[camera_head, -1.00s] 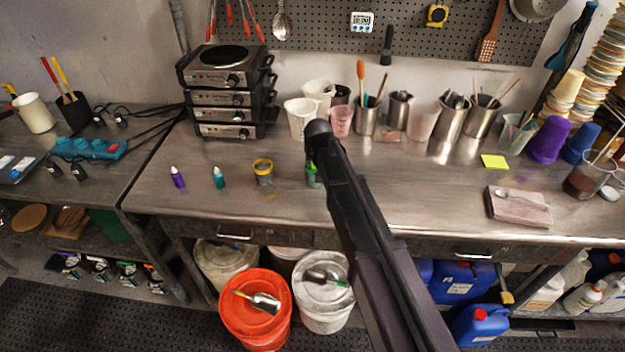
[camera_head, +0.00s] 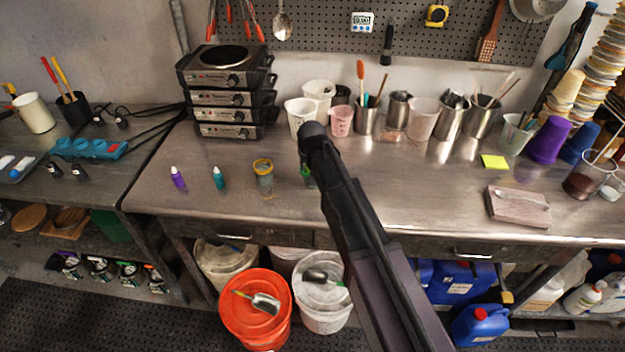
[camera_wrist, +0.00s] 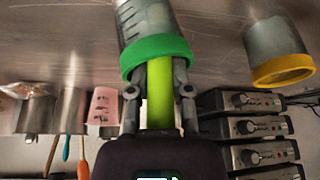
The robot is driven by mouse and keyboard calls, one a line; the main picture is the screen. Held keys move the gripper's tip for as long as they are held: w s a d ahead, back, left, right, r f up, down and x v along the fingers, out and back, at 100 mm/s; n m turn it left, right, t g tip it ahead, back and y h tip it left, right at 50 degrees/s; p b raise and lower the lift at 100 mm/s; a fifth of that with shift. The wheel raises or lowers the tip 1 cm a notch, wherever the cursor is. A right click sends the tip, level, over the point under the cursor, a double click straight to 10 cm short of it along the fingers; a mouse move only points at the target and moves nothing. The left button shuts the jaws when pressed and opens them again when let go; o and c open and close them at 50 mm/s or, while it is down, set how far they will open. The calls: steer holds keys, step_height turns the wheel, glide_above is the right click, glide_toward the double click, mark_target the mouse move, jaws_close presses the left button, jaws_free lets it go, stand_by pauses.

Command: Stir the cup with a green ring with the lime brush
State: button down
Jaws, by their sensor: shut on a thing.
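My gripper (camera_wrist: 158,92) is shut on the upright lime brush (camera_wrist: 160,112) in the wrist view, which appears upside down. The cup with a green ring (camera_wrist: 150,25) is straight beyond the fingers. The brush runs to its green rim and its far end is hidden there; it seems to be inside the cup, but I cannot see the bristles. In the head view the cup with a green ring (camera_head: 307,177) stands on the bench, mostly hidden behind my arm. My fingers are hidden in that view.
A cup with a yellow ring (camera_head: 263,177) stands to the left, with a teal bottle (camera_head: 218,180) and a purple bottle (camera_head: 177,179) beyond it. Stacked hot plates (camera_head: 228,92) and a row of beakers and metal pots (camera_head: 448,122) stand behind.

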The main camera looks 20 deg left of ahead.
steer(key=shift+s+d, duration=0.45)
stand_by(0.5)
steer(key=shift+w+d, duration=0.15)
steer(key=shift+d, duration=0.5)
steer(key=shift+w+d, duration=0.15)
steer(key=shift+w, duration=0.5)
